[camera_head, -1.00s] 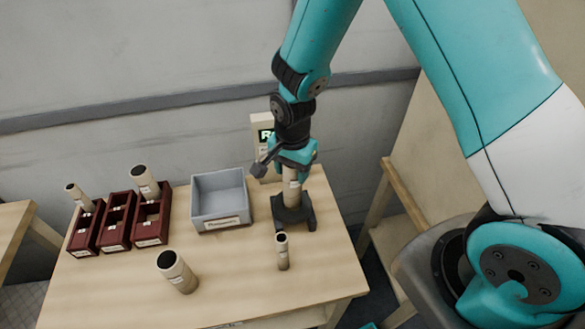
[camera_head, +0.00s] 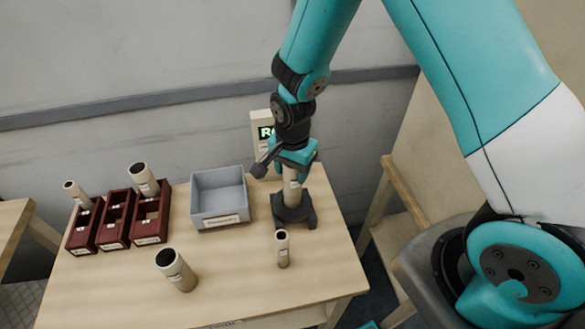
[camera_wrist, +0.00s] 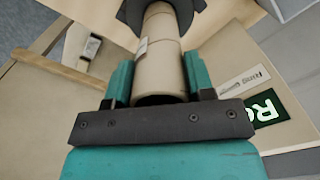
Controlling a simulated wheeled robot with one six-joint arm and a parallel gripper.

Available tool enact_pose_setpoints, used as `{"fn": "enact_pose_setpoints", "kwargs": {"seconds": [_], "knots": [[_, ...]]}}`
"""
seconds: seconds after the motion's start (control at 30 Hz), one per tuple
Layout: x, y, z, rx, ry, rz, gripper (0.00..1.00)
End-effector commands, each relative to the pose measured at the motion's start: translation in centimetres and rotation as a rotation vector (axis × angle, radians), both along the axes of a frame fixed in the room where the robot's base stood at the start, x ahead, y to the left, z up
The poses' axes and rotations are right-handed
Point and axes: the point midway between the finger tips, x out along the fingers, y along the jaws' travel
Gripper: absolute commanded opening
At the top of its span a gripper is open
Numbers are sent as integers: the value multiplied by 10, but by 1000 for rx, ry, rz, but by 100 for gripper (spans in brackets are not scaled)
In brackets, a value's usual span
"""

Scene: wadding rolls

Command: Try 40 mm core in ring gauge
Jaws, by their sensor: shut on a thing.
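My gripper (camera_head: 292,166) is shut on a beige cardboard core (camera_head: 292,187), held upright above the dark ring gauge (camera_head: 293,212) at the back right of the table. In the wrist view the core (camera_wrist: 159,60) sits between the teal fingers of my gripper (camera_wrist: 160,84). Its far end meets the dark ring gauge (camera_wrist: 131,14); I cannot tell how deep it goes into the ring. A sign reading "Ring Gauge" (camera_wrist: 243,82) and a lit green display (camera_wrist: 266,108) show beside it; the display (camera_head: 266,132) is partly hidden by my arm in the head view.
A grey bin (camera_head: 220,219) stands left of the gauge. Three dark red holders (camera_head: 150,240) stand at the left, two with cores in them. A wide core (camera_head: 177,271) and a thin core (camera_head: 283,249) stand upright at the front.

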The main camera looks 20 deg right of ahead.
Motion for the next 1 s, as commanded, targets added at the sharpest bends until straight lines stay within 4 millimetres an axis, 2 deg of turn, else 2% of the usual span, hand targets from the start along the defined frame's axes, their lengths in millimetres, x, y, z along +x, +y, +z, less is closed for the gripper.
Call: {"fn": "enact_pose_setpoints", "kwargs": {"seconds": [0.77, 0.87, 1.0], "knots": [[0, 0, -7, -1, 1, 0, 26], [0, 0, -8, 0, 1, 0, 18], [-1, 0, -8, 0, 2, 0, 17]]}}
